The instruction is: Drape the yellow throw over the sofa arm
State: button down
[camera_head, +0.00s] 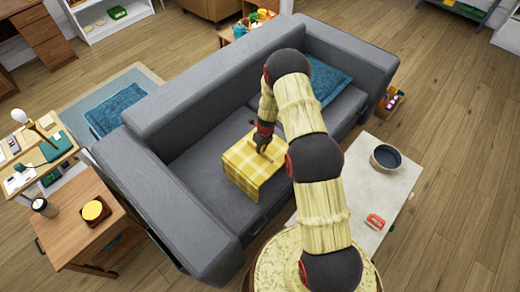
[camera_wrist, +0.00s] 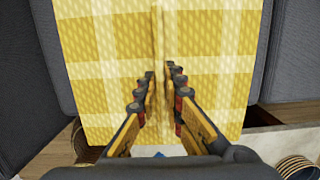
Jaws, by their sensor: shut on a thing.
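The yellow checked throw (camera_head: 245,172) lies spread on the grey sofa seat, near the seat's front edge, in the head view. It fills the middle of the wrist view (camera_wrist: 105,60). My gripper (camera_head: 263,146) is above the throw, pointing down. In the wrist view my gripper (camera_wrist: 160,75) is shut on a raised fold along the throw's middle. The near sofa arm (camera_head: 175,215) is bare and lies to the left of the throw. The far sofa arm (camera_head: 350,55) is also bare.
A pale low table (camera_head: 375,200) with a dark bowl (camera_head: 386,157) and a red item (camera_head: 375,221) stands to the right. A wooden side table (camera_head: 75,225) stands beyond the near arm.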

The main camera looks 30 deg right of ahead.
jog(key=shift+r+p, duration=1.4)
jog(key=shift+r, duration=0.4)
notch_tip(320, 180, up, 26)
jog(key=p, duration=2.1)
dwell(0.8)
